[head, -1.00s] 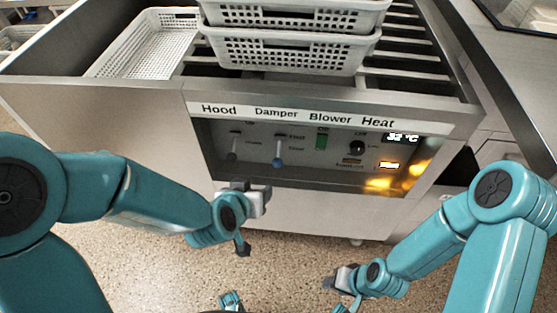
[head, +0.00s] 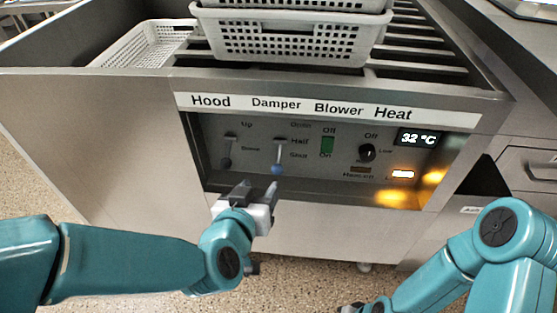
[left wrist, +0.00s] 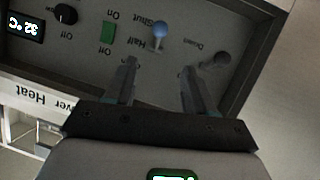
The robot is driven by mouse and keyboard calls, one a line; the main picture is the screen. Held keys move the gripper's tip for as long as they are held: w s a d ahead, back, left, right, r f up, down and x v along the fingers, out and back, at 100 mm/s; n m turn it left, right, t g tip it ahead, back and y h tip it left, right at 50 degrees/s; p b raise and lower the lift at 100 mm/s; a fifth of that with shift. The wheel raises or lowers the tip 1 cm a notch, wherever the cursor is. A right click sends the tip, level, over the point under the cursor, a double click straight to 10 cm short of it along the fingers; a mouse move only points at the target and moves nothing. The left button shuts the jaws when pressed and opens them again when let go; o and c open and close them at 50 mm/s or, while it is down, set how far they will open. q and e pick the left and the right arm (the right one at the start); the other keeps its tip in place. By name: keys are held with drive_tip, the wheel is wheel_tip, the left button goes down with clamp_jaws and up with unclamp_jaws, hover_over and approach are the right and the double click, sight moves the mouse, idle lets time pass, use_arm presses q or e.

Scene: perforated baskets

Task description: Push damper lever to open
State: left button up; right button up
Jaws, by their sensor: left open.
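The damper lever (head: 277,168) has a blue ball knob and hangs low, by the "Shut" mark, under the "Damper" label. In the left wrist view its blue knob (left wrist: 160,30) shows beyond the fingertips, close to the line between them. My left gripper (head: 252,189) is open and empty, just below and in front of the panel's lower edge, slightly left of the knob. In the left wrist view its two fingers (left wrist: 158,68) are spread apart, with no visible contact on the lever. My right gripper (head: 350,307) is mostly cut off at the bottom edge; its jaws cannot be made out.
The recessed control panel also holds the hood lever (head: 226,162) with a dark knob, a green blower switch (head: 327,145), a heat dial (head: 367,153) and a display (head: 418,138) reading 32 °C. White perforated baskets (head: 290,45) sit above on the unit.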

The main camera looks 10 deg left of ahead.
sight(276, 166)
use_arm(q)
drive_tip(key=p+x, duration=0.3)
drive_tip(key=x, duration=1)
drive_tip(key=shift+w+d+f, duration=0.1)
drive_tip(key=shift+w+f, duration=0.15)
drive_tip(key=shift+w+d+f, duration=0.1)
drive_tip(key=shift+w+f, duration=0.1)
drive_tip(key=shift+w, duration=0.4)
use_arm(e)
drive_tip(key=shift+g, duration=0.3)
drive_tip(key=r, duration=0.1)
drive_tip(key=s+r, duration=0.1)
drive_tip(key=r, duration=0.1)
drive_tip(key=shift+s+a+r, duration=0.15)
drive_tip(key=shift+a+r, duration=0.25)
